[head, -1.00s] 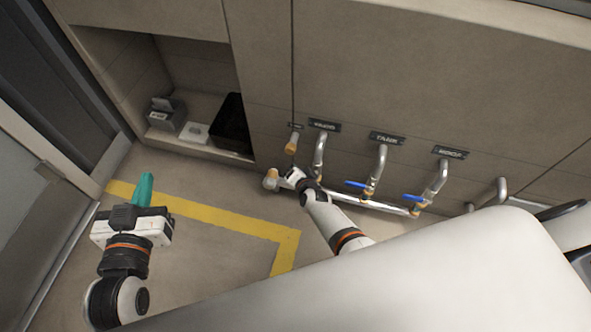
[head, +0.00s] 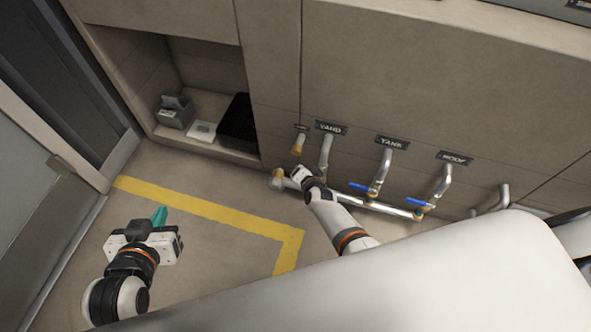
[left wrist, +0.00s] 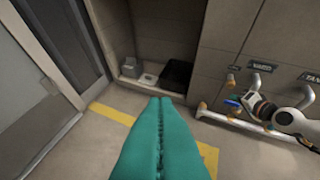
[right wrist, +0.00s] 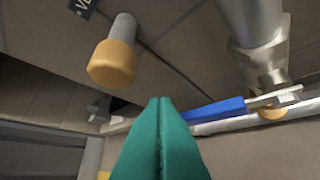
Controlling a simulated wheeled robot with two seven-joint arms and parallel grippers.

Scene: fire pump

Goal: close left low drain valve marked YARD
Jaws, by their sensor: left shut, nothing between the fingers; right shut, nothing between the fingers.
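The YARD pipe (head: 325,152) drops from the wall under the YARD label (head: 331,128), left of the TANK pipe. Its valve is hidden in the head view behind my right gripper (head: 300,176). In the right wrist view, a blue lever (right wrist: 213,110) reaches left from the metal valve (right wrist: 265,75), just right of my shut teal fingertips (right wrist: 160,102). I cannot tell whether they touch. The blue lever also shows in the left wrist view (left wrist: 232,101), beside my right gripper. My left gripper (head: 159,214) is shut and empty over the floor at left, away from the valves.
The TANK pipe (head: 382,172) and a third labelled pipe (head: 441,183) have blue levers further right. A capped short pipe (right wrist: 112,62) hangs close to my right fingers. A horizontal silver pipe (head: 375,205) runs below. An open wall recess (head: 200,75) holds boxes.

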